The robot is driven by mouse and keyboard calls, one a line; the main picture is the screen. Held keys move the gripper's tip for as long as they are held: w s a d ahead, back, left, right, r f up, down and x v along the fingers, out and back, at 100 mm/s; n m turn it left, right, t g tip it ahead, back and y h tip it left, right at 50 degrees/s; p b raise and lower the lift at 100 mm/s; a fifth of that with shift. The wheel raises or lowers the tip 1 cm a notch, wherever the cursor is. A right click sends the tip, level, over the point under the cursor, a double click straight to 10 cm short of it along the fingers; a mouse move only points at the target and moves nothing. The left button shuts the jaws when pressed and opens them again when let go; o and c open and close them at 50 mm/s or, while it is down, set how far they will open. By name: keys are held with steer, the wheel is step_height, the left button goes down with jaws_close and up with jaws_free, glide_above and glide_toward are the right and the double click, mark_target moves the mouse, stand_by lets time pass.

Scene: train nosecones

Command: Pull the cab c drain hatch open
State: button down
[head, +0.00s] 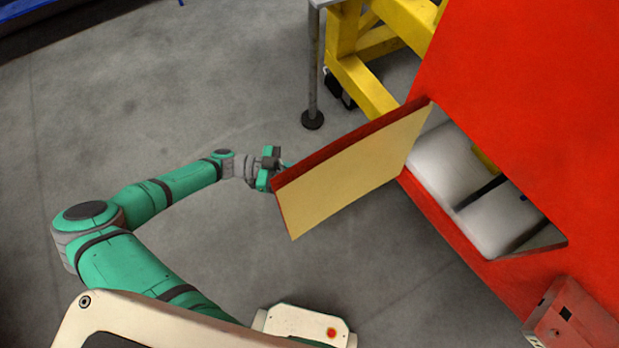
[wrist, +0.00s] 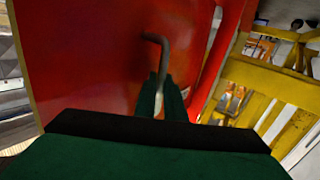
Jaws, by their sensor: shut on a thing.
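The drain hatch (head: 345,178) stands swung wide out from the red cab (head: 540,110), hinged at its far right edge. Its cream inner face is towards the head camera. Behind it the cab's opening (head: 470,190) shows a pale interior with dark bars. My gripper (head: 277,165) is at the hatch's free left end, on its outer side. In the wrist view the red outer face (wrist: 80,60) fills the left and middle. A grey bent handle (wrist: 160,55) on it runs down between my green fingers (wrist: 162,98), which are shut on it.
A yellow frame (head: 375,70) and a grey post with a round foot (head: 313,75) stand beyond the hatch. A red box (head: 572,318) sits at the lower right. The grey floor (head: 150,80) is clear to the left.

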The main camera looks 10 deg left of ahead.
steer(key=shift+w+a+f, duration=0.1)
steer(key=shift+w, duration=0.05)
stand_by(0.3)
steer(key=c, duration=1.8)
jaws_free()
steer(key=shift+c, duration=0.2)
steer(key=shift+a, duration=0.15)
steer(key=s+a, duration=0.1)
steer(key=a, duration=0.9)
steer(key=shift+s+a+r, duration=0.2)
steer(key=shift+r, duration=0.05)
steer(key=shift+s, duration=0.1)
